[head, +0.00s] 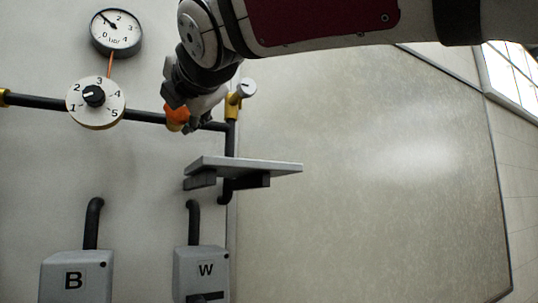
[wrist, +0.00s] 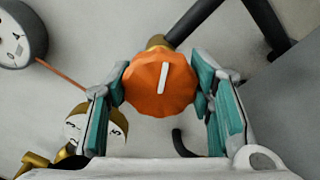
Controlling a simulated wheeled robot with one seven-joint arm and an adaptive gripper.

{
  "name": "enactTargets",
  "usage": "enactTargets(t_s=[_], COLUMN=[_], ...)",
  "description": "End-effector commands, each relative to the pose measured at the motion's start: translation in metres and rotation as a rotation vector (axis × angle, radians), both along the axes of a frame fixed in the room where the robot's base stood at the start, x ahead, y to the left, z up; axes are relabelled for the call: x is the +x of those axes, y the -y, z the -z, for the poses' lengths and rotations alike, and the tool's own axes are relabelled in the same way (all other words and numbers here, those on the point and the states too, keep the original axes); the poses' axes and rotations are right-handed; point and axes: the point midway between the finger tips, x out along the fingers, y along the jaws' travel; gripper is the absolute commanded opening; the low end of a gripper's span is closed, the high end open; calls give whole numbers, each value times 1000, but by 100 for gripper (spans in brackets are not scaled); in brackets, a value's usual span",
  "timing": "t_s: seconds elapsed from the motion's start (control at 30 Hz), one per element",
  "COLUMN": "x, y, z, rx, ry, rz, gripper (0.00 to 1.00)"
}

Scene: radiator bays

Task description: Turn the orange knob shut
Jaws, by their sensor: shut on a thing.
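The orange knob (wrist: 158,92) is faceted, with a white pointer line that stands nearly upright in the wrist view, leaning slightly. It sits on a brass fitting on a dark pipe. My gripper (wrist: 161,80) has its two teal-padded fingers on the left and right sides of the knob and is shut on it. In the head view the orange knob (head: 177,116) is partly hidden behind my gripper (head: 188,108), at the dark pipe on the wall.
A numbered dial (head: 94,96) and a gauge (head: 117,32) are left of the knob. A pale round knob (head: 247,88) on a brass valve is close on the right. A shelf (head: 245,166) juts out below. Boxes B (head: 75,277) and W (head: 203,269) are lower.

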Motion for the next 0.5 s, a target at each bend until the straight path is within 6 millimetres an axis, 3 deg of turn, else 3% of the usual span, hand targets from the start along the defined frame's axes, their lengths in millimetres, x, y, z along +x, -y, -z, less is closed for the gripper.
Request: enactTargets(t_s=[0.5], x=[1], y=[1], z=[1], rx=[419], ry=[-255], rz=[0], gripper=[20])
